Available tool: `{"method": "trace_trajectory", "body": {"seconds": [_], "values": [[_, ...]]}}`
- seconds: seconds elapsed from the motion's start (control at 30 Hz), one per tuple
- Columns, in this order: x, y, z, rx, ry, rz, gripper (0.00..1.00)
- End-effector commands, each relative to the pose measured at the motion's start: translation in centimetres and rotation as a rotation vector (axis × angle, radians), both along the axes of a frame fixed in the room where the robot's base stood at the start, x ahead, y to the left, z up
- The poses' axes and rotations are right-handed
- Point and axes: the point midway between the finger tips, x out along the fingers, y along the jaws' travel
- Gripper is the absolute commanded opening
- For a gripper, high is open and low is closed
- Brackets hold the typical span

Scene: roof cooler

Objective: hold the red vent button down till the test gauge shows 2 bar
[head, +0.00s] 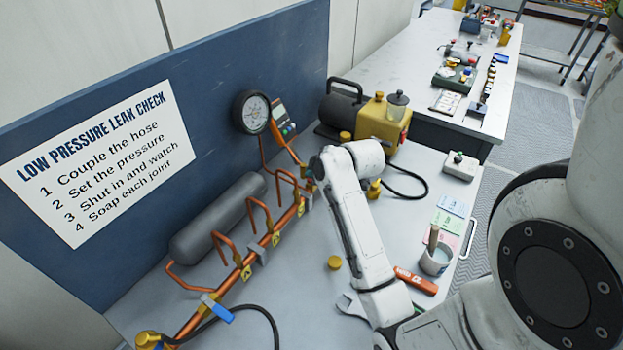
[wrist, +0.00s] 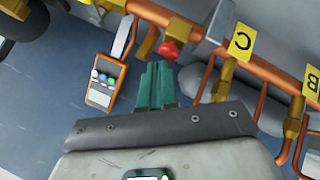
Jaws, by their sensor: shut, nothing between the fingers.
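The red vent button (wrist: 170,48) sits on a brass fitting of the copper pipework in the wrist view. My gripper (wrist: 160,66) has its teal fingers together and empty, with the tips pointing at the button and just short of it or touching it; I cannot tell which. In the head view the gripper and the button are mostly hidden by my arm. The round test gauge (head: 252,112) hangs on the blue board in the head view. Its needle is too small to read.
An orange handheld meter (wrist: 103,82) is left of the fingers. Copper pipes with yellow tags, such as C (wrist: 240,41), run to the right.

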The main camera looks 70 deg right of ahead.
Motion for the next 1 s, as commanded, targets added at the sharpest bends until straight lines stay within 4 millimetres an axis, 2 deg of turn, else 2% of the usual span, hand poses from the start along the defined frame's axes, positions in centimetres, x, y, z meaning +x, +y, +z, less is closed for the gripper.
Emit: {"method": "trace_trajectory", "body": {"seconds": [1.0], "values": [[-0.04,0.03,-0.97,0.003,0.002,0.000,0.00]]}}
